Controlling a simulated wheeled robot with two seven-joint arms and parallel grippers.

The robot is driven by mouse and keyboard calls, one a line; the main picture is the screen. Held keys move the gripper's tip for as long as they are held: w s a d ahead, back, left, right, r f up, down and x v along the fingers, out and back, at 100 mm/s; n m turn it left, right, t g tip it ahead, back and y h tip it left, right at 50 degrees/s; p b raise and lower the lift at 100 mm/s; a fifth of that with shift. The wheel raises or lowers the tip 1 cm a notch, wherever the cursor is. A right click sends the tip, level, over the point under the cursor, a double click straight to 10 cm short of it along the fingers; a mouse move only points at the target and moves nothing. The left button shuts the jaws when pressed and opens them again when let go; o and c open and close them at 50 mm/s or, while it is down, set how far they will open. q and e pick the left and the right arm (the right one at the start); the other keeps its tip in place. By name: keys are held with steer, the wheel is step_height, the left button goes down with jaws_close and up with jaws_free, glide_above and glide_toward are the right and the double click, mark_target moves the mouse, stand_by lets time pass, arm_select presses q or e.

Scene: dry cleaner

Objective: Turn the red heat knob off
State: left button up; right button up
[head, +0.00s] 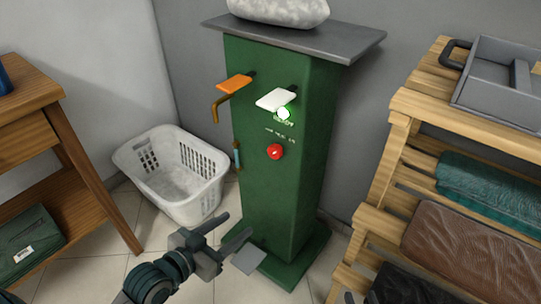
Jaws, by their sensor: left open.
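The red heat knob (275,152) is on the front face of the green pedestal (262,195). It is a small round knob with a pale mark; how far it is turned is too small to tell. Faint lettering sits just above it. A lit green lamp (284,113) glows higher on the same face. My left gripper (232,229) is open and empty, in front of the pedestal's lower part, below and left of the knob and apart from it. My right gripper does not show clearly.
An orange lever (235,86) and a white lever (276,98) stick out above the knob. A white basket (172,172) stands left of the pedestal. A wooden shelf (412,103) with folded cloths is at right, a wooden table (62,118) at left.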

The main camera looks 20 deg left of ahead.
mark_target(272, 153)
arm_select(q)
steer(key=w+a+r+t+h, duration=0.1)
steer(key=w+r+t, duration=0.2)
steer(key=r, duration=0.5)
steer(key=shift+w+a+r+t+h, duration=0.2)
steer(key=shift+a+r+t+h, duration=0.1)
steer(key=shift+a+r, duration=0.1)
arm_select(e)
step_height(272, 153, up, 7)
steer(key=a+t+y, duration=0.1)
steer(key=a+t, duration=0.1)
steer(key=t, duration=0.1)
steer(key=shift+s+a+r+t+y, duration=0.2)
steer(key=shift+s+t+y, duration=0.1)
steer(key=shift+s+t, duration=0.1)
arm_select(q)
steer(key=shift+w+f, duration=0.1)
steer(key=shift+w, duration=0.05)
